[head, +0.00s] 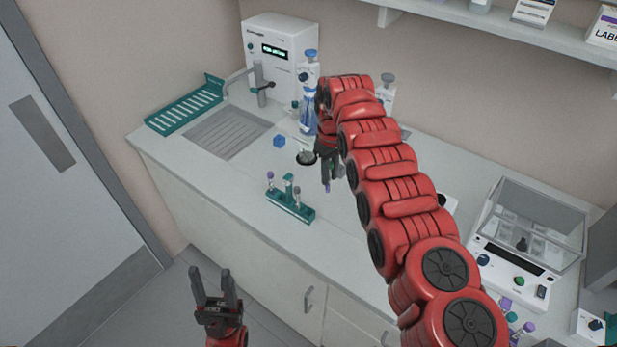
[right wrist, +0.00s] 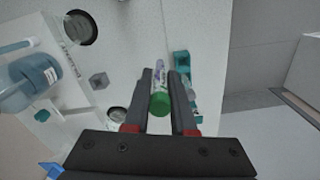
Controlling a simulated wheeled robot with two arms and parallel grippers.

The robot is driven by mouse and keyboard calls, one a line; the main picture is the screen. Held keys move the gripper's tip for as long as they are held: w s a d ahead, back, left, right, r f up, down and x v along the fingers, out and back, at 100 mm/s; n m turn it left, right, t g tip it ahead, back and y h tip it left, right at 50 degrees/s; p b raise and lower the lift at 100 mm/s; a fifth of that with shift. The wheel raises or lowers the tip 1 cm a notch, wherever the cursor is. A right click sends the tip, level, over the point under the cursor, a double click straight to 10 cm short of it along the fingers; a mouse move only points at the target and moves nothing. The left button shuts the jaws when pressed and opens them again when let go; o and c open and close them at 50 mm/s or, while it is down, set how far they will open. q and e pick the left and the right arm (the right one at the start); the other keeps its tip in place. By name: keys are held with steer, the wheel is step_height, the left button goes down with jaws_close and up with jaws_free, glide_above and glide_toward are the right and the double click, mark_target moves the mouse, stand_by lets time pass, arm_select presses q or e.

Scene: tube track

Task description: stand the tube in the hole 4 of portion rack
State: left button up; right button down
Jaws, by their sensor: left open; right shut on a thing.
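My right gripper (head: 328,181) is just right of the rack, above the counter, pointing down. It is shut on a tube (right wrist: 160,98) with a green end towards the wrist camera and a purplish far end. In the right wrist view the rack (right wrist: 182,64) is partly hidden behind the right finger. The hole numbers cannot be read. My left gripper (head: 211,274) is open and empty, in front of the counter.
A sink (head: 228,133) and teal drying rack (head: 186,103) are at the left. Counter left of the rack is clear.

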steer(key=a, duration=0.1)
steer(key=a+n+p, duration=0.1)
steer(key=s+a+n+p, duration=0.1)
steer(key=shift+a+f, duration=0.3)
steer(key=shift+a, duration=0.05)
stand_by(0.5)
steer(key=shift+w, duration=0.1)
steer(key=shift+a, duration=0.1)
steer(key=shift+n, duration=0.5)
steer(key=f, duration=0.1)
steer(key=a+f+b, duration=0.1)
steer(key=f, duration=0.1)
steer(key=f+b, duration=0.1)
steer(key=f, duration=0.1)
steer(key=shift+s+a+f, duration=0.15)
steer(key=shift+s+a, duration=0.1)
steer(key=shift+s, duration=0.15)
